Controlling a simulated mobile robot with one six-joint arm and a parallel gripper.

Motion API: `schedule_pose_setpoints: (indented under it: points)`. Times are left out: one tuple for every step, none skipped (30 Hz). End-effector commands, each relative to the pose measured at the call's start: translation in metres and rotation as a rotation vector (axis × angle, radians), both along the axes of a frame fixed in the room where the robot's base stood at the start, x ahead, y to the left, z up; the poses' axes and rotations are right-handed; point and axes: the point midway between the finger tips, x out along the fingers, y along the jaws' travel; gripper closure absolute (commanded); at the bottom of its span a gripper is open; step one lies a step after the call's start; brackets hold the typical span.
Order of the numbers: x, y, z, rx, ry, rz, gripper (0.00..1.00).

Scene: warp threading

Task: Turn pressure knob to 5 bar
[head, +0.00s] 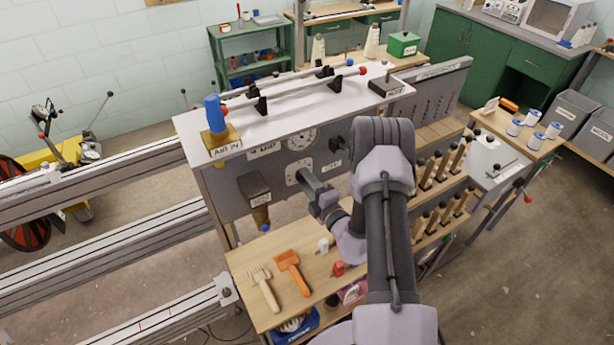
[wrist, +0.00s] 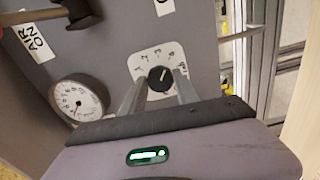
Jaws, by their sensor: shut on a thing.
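The pressure knob (wrist: 160,79) is a small black round knob with a white pointer mark, on a white dial plate (wrist: 150,62) with a numbered scale. The mark points up and to the right in the wrist view; the numbers are too small to read surely. My gripper (wrist: 159,84) is shut on the knob, one finger on each side. In the head view my gripper (head: 308,183) reaches the grey panel from the right and hides the knob; part of the dial plate (head: 292,174) shows. A round white gauge (wrist: 78,99) sits beside the dial; its reading is unclear.
A red-handled lever (wrist: 35,17) and an "AIR ON" label (wrist: 31,41) are on the panel. A dark box (head: 256,188) juts from the panel left of my gripper. Below, a wooden bench (head: 245,262) holds a comb (head: 264,287) and an orange brush (head: 292,270).

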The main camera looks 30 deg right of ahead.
Motion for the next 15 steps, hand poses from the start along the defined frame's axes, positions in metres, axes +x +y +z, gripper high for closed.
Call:
schedule_pose_setpoints:
  points:
    - [-0.0005,0.0004,0.0019,0.041,0.003,0.001,1.00]
    - [-0.0005,0.0005,0.0017,0.070,0.004,0.000,1.00]
    - [-0.0006,0.0005,0.0014,0.108,0.007,0.000,1.00]
    - [-0.0007,0.0005,0.0012,0.137,0.008,0.000,1.00]
    - [-0.0006,0.0004,0.0012,0.166,0.008,0.000,1.00]
    - [-0.0004,0.0003,0.0014,0.203,0.009,-0.001,1.00]
    - [-0.0004,0.0002,0.0013,0.231,0.009,-0.001,1.00]
    - [-0.0004,0.0002,0.0012,0.258,0.010,-0.001,1.00]
    - [-0.0005,0.0003,0.0008,0.295,0.012,-0.001,1.00]
    - [-0.0006,0.0004,0.0005,0.321,0.013,-0.001,1.00]
    - [-0.0006,0.0004,0.0004,0.347,0.014,-0.001,1.00]
    - [-0.0006,0.0004,0.0004,0.380,0.015,-0.001,1.00]
    - [-0.0005,0.0005,0.0003,0.404,0.016,-0.001,1.00]
    - [-0.0004,0.0005,0.0003,0.429,0.017,-0.001,1.00]
    - [-0.0004,0.0005,0.0002,0.459,0.018,0.000,1.00]
